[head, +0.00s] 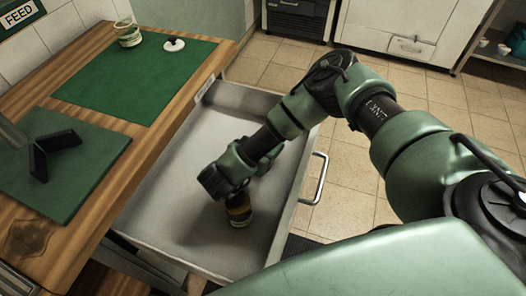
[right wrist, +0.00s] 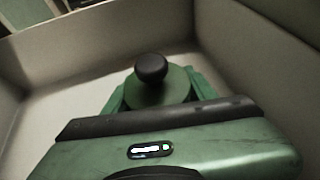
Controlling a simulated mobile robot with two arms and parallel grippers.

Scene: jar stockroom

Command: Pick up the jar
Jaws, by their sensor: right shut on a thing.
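The jar (head: 239,208) is in the open drawer, a small dark olive shape partly hidden by my right gripper. In the right wrist view it shows from above as a round green lid (right wrist: 160,98) with a black ball knob (right wrist: 151,68). My right gripper (right wrist: 155,98) is shut on the jar, with a green finger on each side of it. The jar's lower part is hidden in the wrist view. I cannot tell whether its base touches the drawer floor.
The grey drawer (head: 165,215) has raised walls around my right gripper and a metal handle (head: 318,180).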

